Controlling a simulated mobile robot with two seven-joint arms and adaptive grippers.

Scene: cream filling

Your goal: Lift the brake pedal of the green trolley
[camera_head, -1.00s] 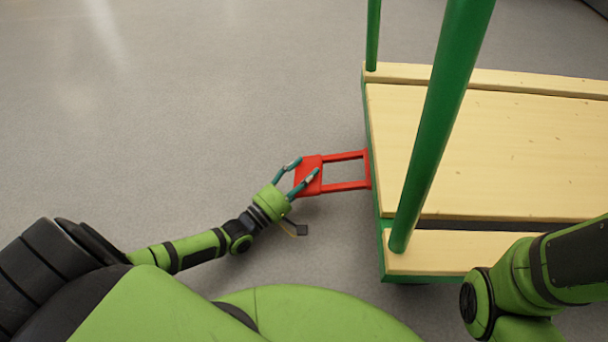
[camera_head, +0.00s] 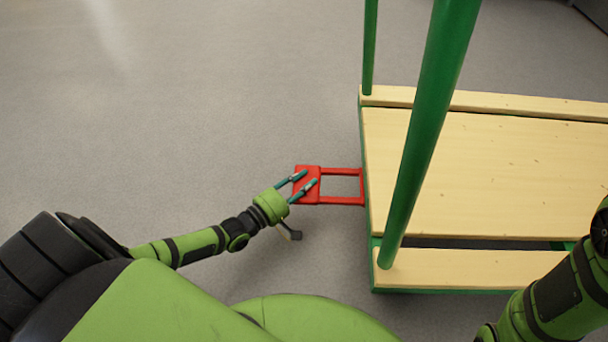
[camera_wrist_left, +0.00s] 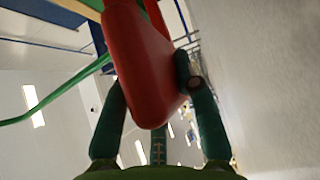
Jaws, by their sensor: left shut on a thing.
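The red brake pedal (camera_head: 308,186) sticks out from the left end of the green trolley (camera_head: 412,160), joined to it by two red bars. My left gripper (camera_head: 305,184) is at the pedal's outer plate, with its teal fingers closed on it. In the left wrist view the red pedal (camera_wrist_left: 140,65) fills the space between the fingers (camera_wrist_left: 150,100). How high the pedal stands above the floor is hard to tell from above. My right arm shows at the lower right, but its gripper is outside the view.
The trolley's pale wooden deck (camera_head: 480,170) fills the right side, with a thick green upright post (camera_head: 425,135) at its near left corner and another post (camera_head: 369,45) at the far left corner. The grey floor (camera_head: 180,110) to the left is clear.

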